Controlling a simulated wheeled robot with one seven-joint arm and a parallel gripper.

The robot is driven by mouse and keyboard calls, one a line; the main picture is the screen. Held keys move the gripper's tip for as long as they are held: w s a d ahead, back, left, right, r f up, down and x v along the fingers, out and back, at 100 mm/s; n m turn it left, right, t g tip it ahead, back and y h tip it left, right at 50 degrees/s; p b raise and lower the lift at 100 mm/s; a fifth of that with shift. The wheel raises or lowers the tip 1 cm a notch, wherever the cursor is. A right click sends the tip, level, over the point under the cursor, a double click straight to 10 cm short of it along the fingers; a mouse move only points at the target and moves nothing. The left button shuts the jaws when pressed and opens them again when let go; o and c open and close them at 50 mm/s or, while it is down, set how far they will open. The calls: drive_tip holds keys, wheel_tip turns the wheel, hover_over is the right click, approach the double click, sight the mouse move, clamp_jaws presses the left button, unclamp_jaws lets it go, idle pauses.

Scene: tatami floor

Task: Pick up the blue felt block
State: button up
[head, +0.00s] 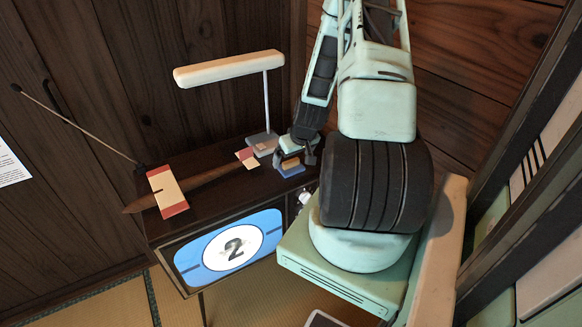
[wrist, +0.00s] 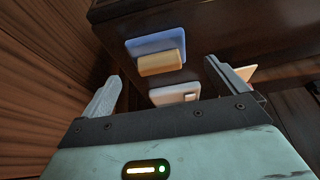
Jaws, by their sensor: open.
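The blue felt block (head: 291,172) sits on top of the dark wooden television cabinet, near its right end. It has a blue layer and a tan wooden part. In the wrist view the block (wrist: 162,64) shows its blue slab with the tan bar, ahead of my gripper (wrist: 163,71) and within the span between the fingers. My gripper is open and empty, with one finger to each side of the picture. In the head view my gripper (head: 297,150) is just above and behind the block; whether a finger touches it I cannot tell.
A lamp with a cream shade (head: 228,68) stands just left and behind on a grey base (head: 262,142). The television screen (head: 230,247) faces front. A wooden wall (head: 160,60) is behind.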

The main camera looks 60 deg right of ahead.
sight(291, 161)
drive_tip(key=shift+x, duration=2.05)
drive_tip(key=c, duration=1.1)
drive_tip(key=shift+o, duration=0.2)
drive_tip(key=shift+r, duration=0.1)
wheel_tip(291, 161, up, 10)
drive_tip(key=shift+f, duration=0.1)
